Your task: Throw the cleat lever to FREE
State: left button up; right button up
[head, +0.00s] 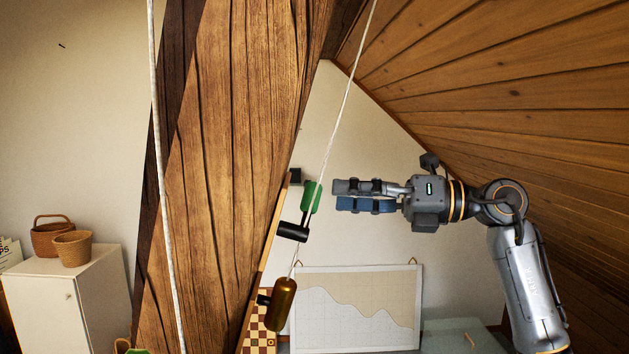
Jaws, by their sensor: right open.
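The cleat has a green lever grip (312,197) on a short dark stem, tilted slightly right at the top. The stem rises from a black cylindrical cleat body (293,231) beside the timber brace (215,160). No FREE marking can be read. My right gripper (336,196) comes in from the right and points left. Its fingers are open and empty, with the tips just right of the green grip. A small gap shows between them in the picture; depth is hard to judge. My left gripper is not in view.
A thin white rope (345,90) slants down past the lever. A brown-gold cylinder (280,303) is below the cleat. Another rope (159,150) runs along the brace's left. A framed chart (355,308) stands behind, below my gripper. The sloping plank ceiling (510,70) is upper right.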

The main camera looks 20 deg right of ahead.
aim_at(320, 193)
jog(key=p+x, duration=0.1)
jog(key=x, duration=0.4)
jog(key=shift+s+a+r+p, duration=0.1)
jog(key=shift+s+r+p, duration=0.1)
jog(key=shift+p, duration=0.15)
jog(key=shift+w+a+f, duration=0.2)
jog(key=shift+w+a, duration=0.15)
jog(key=shift+w, duration=0.1)
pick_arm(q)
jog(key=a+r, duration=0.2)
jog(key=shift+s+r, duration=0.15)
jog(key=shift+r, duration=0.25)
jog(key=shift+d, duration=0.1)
pick_arm(e)
jog(key=shift+s+a, duration=0.1)
jog(key=shift+c, duration=0.6)
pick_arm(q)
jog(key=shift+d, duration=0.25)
pick_arm(e)
grip_shut()
